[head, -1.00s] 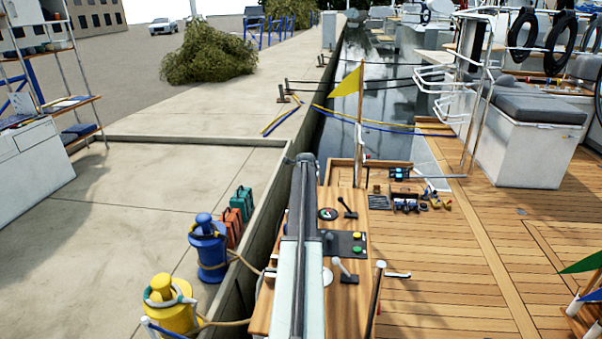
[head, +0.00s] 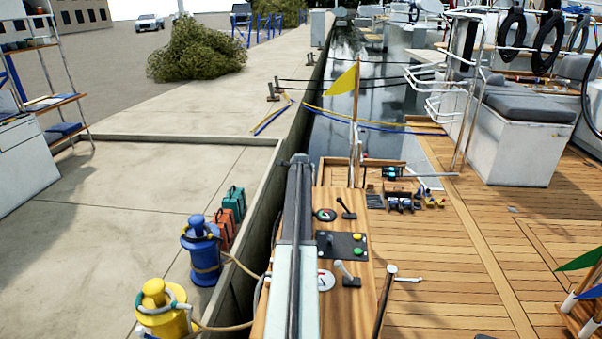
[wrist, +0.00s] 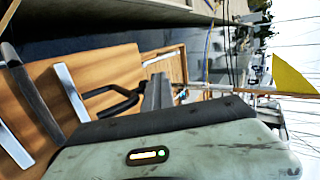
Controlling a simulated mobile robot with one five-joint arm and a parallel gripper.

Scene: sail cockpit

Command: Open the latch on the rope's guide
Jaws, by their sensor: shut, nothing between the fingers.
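My gripper (head: 300,160) is at the far end of my arm, low in the middle of the head view, beside the wooden console's left edge. In the wrist view its grey fingers (wrist: 158,91) stick out past the housing, shut and empty. Two ropes run to the console's left side: one from the blue bollard (head: 202,252), one from the yellow bollard (head: 165,312). A pale curved fitting (head: 260,292) shows where they meet the console edge, partly hidden by my arm. I cannot make out a rope guide or its latch clearly in either view.
The wooden console (head: 347,205) carries levers, a gauge and a dark button panel (head: 341,246). A yellow flag (head: 342,82) stands on a pole ahead. The stone quay lies left, past its raised edge (head: 262,195). Open wooden deck (head: 450,260) lies right.

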